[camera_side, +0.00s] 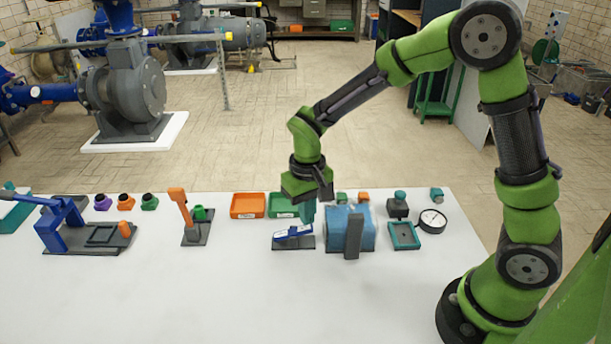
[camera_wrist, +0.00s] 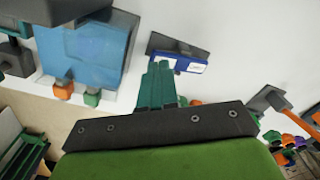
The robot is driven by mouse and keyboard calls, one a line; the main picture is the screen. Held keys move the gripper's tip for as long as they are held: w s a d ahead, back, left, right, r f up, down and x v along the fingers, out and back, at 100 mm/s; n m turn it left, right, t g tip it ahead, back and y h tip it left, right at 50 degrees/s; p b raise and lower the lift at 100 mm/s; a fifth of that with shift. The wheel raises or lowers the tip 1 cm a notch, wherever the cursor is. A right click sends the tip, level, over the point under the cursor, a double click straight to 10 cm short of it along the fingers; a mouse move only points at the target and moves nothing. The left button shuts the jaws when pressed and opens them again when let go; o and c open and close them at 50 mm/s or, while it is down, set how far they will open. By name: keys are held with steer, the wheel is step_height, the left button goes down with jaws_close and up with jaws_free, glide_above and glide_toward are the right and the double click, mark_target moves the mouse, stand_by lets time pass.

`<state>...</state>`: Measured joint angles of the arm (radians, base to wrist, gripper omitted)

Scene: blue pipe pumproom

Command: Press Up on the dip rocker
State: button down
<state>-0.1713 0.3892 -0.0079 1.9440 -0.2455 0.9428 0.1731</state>
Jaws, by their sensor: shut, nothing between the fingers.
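The dip rocker (camera_side: 293,233) is a small blue and white rocker on a dark base plate on the white table. In the side view its right end looks higher than its left. My gripper (camera_side: 307,220) points down with its teal fingers shut and empty, just above or at the rocker's right end. In the wrist view the shut fingertips (camera_wrist: 160,66) overlap the near edge of the rocker (camera_wrist: 180,61) and hide part of it. I cannot tell whether they touch it. Any lettering on the rocker is too small to read.
A blue box (camera_side: 365,235) with a grey upright stands close on the right. An orange tray (camera_side: 248,205) and a green tray (camera_side: 283,206) lie behind. An orange lever (camera_side: 179,205) stands to the left. The table front is clear.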

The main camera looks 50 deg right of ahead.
mark_target(308, 228)
steer(key=shift+f, duration=0.1)
steer(key=shift+f, duration=1.5)
steer(key=shift+r, duration=4.25)
steer(key=shift+s+f, duration=0.1)
steer(key=shift+f, duration=0.1)
steer(key=s+d+r+m+t+y, duration=0.1)
steer(key=s+d+r+t+y, duration=0.1)
steer(key=s+r+t, duration=0.5)
steer(key=shift+s+d+r, duration=0.5)
steer(key=shift+s+r, duration=2.4)
steer(key=shift+s, duration=0.8)
